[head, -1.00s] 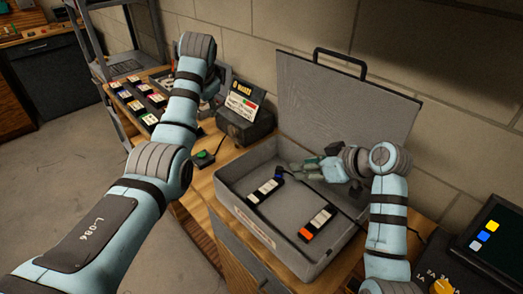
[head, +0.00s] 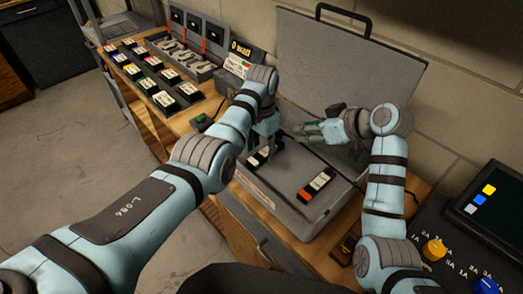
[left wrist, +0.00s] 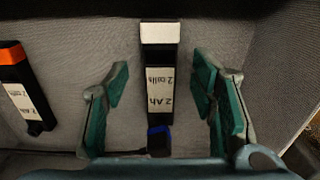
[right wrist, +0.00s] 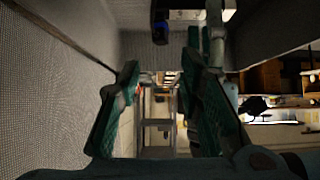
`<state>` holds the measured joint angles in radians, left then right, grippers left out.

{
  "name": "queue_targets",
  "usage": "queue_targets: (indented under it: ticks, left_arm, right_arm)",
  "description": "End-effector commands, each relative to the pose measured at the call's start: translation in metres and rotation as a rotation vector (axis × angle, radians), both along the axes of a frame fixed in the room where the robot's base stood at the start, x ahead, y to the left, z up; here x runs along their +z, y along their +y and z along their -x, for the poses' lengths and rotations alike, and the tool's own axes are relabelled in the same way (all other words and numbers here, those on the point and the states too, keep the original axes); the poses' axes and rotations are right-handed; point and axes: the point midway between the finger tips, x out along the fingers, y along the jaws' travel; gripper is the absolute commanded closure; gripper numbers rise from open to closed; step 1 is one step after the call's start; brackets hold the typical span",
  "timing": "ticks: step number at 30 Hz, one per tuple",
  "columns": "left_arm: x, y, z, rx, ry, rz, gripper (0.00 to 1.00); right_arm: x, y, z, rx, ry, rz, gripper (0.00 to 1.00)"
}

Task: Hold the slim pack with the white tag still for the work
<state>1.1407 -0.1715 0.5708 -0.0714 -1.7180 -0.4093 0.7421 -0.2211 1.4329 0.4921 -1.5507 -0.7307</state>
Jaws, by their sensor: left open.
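The slim pack with the white tag (left wrist: 158,70) is black, with a "2 Ah 2 cells" label, a white end and a blue plug. It lies in the open grey case (head: 325,222), partly hidden in the head view (head: 257,159). My left gripper (head: 268,140) is over it, open, with its fingers (left wrist: 160,92) on either side of the pack and gaps showing.
A second pack with an orange end (head: 317,185) lies in the case, to the right in the head view. The raised lid (head: 340,80) stands behind. Several packs stand on the bench at left near a charger row (head: 185,50). A knobbed panel (head: 440,240) is at right.

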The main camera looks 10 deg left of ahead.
Motion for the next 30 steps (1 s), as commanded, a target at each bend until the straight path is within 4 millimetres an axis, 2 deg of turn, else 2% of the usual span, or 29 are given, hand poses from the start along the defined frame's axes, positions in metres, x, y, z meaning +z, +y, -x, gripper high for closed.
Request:
queue_targets:
  ticks: [4, 12, 21, 22, 24, 30]
  left_arm:
    - [-0.015, 0.000, 0.000, 0.001, 0.000, 0.000, 0.48]
    - [-0.017, 0.000, 0.000, 0.001, -0.001, 0.000, 0.50]
    - [-0.017, 0.000, 0.000, 0.001, -0.001, 0.000, 0.98]
    - [-0.017, 0.000, 0.000, 0.001, -0.001, 0.000, 1.00]
    - [-0.017, 0.000, 0.000, 0.001, -0.001, 0.000, 1.00]
    - [-0.017, 0.000, 0.000, 0.001, -0.001, 0.000, 1.00]
  right_arm:
    - [0.000, 0.000, 0.000, 0.000, 0.000, 0.000, 0.67]
    - [0.000, 0.000, 0.000, 0.000, 0.000, 0.000, 0.67]
    - [0.000, 0.000, 0.000, 0.000, 0.000, 0.000, 0.67]
    - [0.000, 0.000, 0.000, 0.000, 0.000, 0.000, 0.67]
    - [-0.003, 0.001, 0.000, 0.005, -0.005, -0.010, 0.55]
    - [-0.039, 0.013, -0.002, 0.026, -0.125, -0.204, 0.55]
